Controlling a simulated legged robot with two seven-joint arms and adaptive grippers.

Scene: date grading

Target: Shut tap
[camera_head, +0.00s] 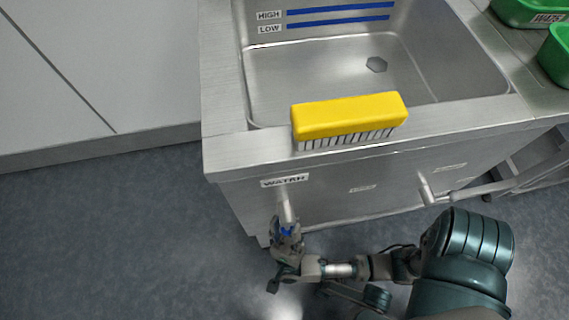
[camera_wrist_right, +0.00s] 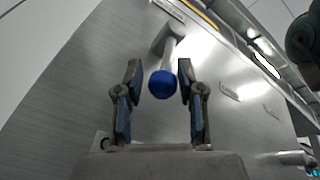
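The tap is a pale lever with a blue knob on the steel front of the sink unit, under a label reading WATER. Its lever (camera_head: 287,209) points down and out in the head view. The blue knob (camera_wrist_right: 162,84) shows fully in the right wrist view and is partly hidden by my fingers in the head view. My right gripper (camera_head: 288,232) is at the knob. In the right wrist view its fingers (camera_wrist_right: 159,70) are open, one on each side of the knob, with a clear gap on the left and a narrow one on the right. My left gripper is not in view.
A steel sink basin (camera_head: 325,70) has blue bars marked HIGH and LOW. A yellow brush (camera_head: 349,115) lies on its front rim. Green containers (camera_head: 530,12) stand at the upper right. A metal pipe or handle (camera_head: 480,190) juts from the front at the right. The floor (camera_head: 110,230) at the left is clear.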

